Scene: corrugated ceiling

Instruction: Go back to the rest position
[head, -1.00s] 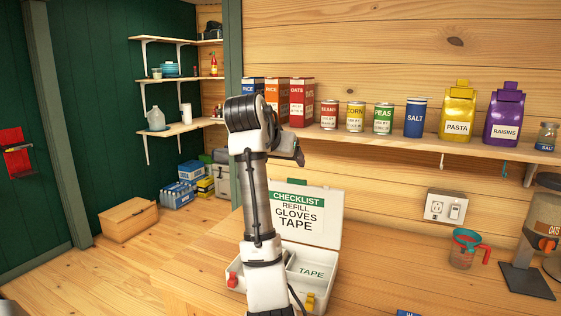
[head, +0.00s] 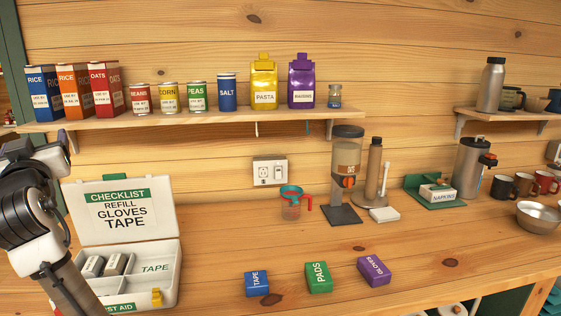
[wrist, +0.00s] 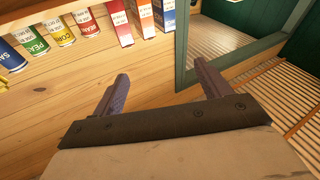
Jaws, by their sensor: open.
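My gripper (wrist: 160,88) shows in the wrist view with its two fingers spread apart and nothing between them. It faces the wooden wall and a green-framed opening, near the row of boxes and cans. In the head view my arm stands at the left edge, in front of the first aid box (head: 172,262), and covers part of it; the gripper's fingers cannot be made out there. The open box has a checklist lid (head: 122,208) reading gloves and tape, and holds greyish items in its left compartment.
A shelf (head: 170,120) with boxes, cans and bags runs along the wall close to my arm. Blue tape (head: 257,283), green pads (head: 319,277) and purple gloves (head: 374,271) packets lie on the counter. A measuring cup (head: 291,207) and dispenser (head: 346,175) stand behind. Counter around the packets is clear.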

